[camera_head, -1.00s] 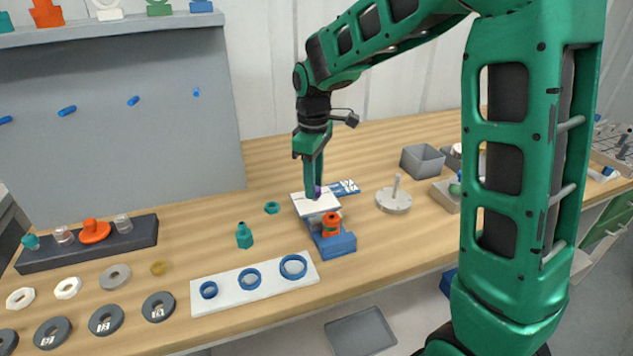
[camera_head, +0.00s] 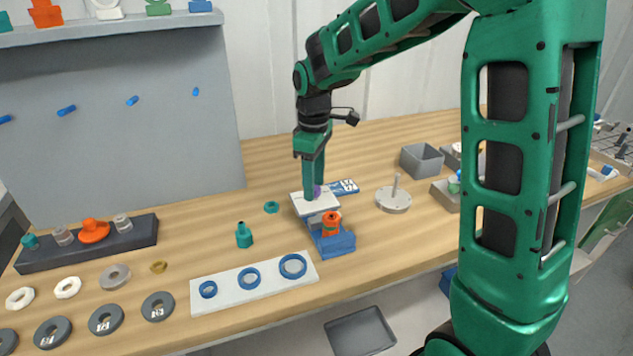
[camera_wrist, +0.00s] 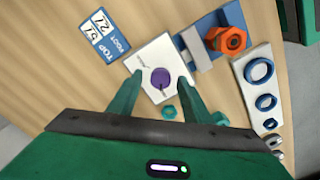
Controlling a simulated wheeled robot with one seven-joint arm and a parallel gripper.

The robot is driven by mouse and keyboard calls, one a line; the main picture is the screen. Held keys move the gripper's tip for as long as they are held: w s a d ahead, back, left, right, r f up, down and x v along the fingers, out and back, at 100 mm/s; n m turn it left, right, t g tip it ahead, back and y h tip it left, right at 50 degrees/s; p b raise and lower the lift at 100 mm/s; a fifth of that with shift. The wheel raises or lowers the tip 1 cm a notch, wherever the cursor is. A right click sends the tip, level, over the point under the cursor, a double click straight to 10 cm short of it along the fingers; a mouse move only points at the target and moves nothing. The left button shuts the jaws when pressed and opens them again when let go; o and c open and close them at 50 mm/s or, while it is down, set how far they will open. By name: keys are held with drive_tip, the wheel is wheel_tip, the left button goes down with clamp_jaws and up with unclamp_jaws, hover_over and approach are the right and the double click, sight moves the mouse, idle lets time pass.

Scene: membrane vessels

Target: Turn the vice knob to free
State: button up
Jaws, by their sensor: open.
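The vice (camera_head: 336,242) is a blue base with grey jaws and an orange hexagonal piece (camera_head: 332,223) in it; it also shows in the wrist view (camera_wrist: 206,32). A white plate (camera_wrist: 150,58) with small markings adjoins it and carries the round purple knob (camera_wrist: 161,78). In the head view the knob (camera_head: 317,191) is partly hidden by a finger. My gripper (camera_wrist: 156,88) is open, its green fingers on either side of the knob, over the white plate. I cannot tell whether the fingers touch the knob.
A blue-and-white label card (camera_wrist: 104,34) lies beside the plate. A white strip with blue rings (camera_head: 255,282) and a teal bottle (camera_head: 244,235) stand to the left in the head view. A grey disc with a peg (camera_head: 394,200) and a grey bin (camera_head: 422,160) stand to the right.

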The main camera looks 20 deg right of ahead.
wheel_tip(320, 180, up, 11)
drive_tip(key=shift+f, duration=0.2)
drive_tip(key=shift+d, duration=0.1)
idle(0.5)
drive_tip(key=s+d+m, duration=0.5)
drive_tip(key=s+d, duration=0.3)
drive_tip(key=d, duration=0.1)
drive_tip(key=s+d+f+m, duration=0.2)
drive_tip(key=s+d+m, duration=0.1)
drive_tip(key=s, duration=0.5)
drive_tip(key=s+d+f+m, duration=0.3)
drive_tip(key=s+m, duration=0.1)
drive_tip(key=s, duration=0.3)
drive_tip(key=s+d+f+m, duration=0.3)
drive_tip(key=s+m, duration=0.1)
drive_tip(key=s, duration=0.4)
drive_tip(key=shift+s+f, duration=0.2)
drive_tip(key=shift+s, duration=0.1)
